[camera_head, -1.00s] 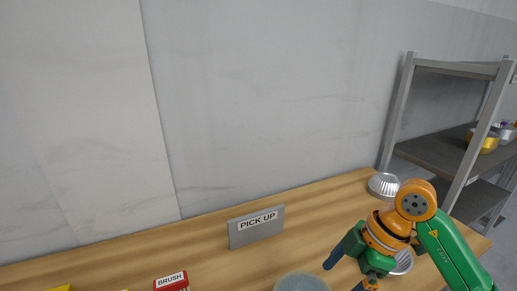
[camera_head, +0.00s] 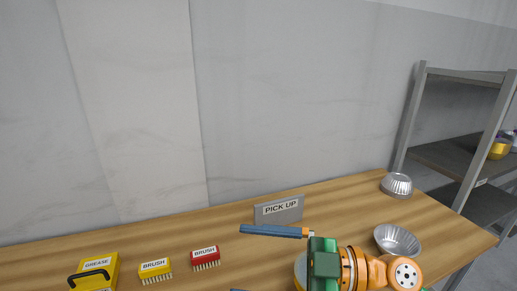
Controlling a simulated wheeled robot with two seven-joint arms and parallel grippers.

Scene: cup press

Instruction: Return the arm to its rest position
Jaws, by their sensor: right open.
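My right gripper (camera_head: 240,260) is in the lower middle, above the wooden table, with its fingers pointing left. One blue finger shows fully; only a sliver of the other shows at the bottom edge. The jaws are apart with nothing seen between them. The green gripper body and orange wrist of my right arm (camera_head: 377,272) extend to the right. They partly cover a round object (camera_head: 300,270), of which only the left edge shows. My left gripper is not in view.
A fluted metal cup (camera_head: 397,185) lies upside down; another (camera_head: 397,240) is open upward. A metal shelf (camera_head: 455,155) stands right.

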